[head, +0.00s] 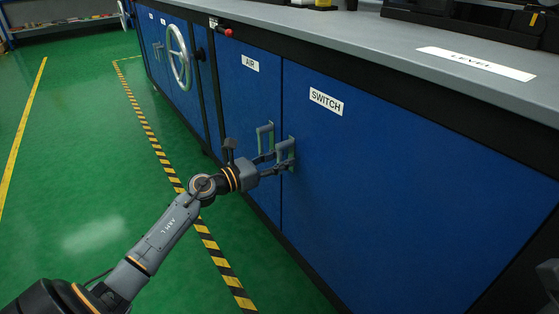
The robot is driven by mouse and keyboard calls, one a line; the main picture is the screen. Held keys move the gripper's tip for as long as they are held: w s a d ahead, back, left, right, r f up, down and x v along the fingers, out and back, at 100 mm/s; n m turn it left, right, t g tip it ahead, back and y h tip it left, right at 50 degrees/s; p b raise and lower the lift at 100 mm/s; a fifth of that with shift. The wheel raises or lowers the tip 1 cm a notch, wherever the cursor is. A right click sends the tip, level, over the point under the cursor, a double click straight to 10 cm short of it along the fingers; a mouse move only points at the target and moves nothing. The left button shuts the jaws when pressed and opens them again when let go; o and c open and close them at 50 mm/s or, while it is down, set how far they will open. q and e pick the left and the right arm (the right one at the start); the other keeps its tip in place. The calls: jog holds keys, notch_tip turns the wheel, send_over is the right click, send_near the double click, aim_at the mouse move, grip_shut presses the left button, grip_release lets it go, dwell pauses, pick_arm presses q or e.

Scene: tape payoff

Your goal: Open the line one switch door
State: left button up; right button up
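The switch door (390,190) is a wide blue panel with a white SWITCH label (326,101). It looks shut, level with the panel beside it. Its grey-green upright handle (287,150) is near its left edge. My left gripper (282,162) is at this handle, its two dark fingers apart, one reaching towards its left side and one across its lower part. The fingers look open. Whether they touch the handle cannot be told. My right gripper cannot be made out.
The AIR door (246,110) is just left, its similar handle (265,138) close to my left gripper. A handwheel (179,57) and a red-tipped lever (224,32) are farther left. The grey worktop (400,40) overhangs the doors. Green floor (90,160) with striped tape is clear.

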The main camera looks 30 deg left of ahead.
pick_arm(q)
grip_shut()
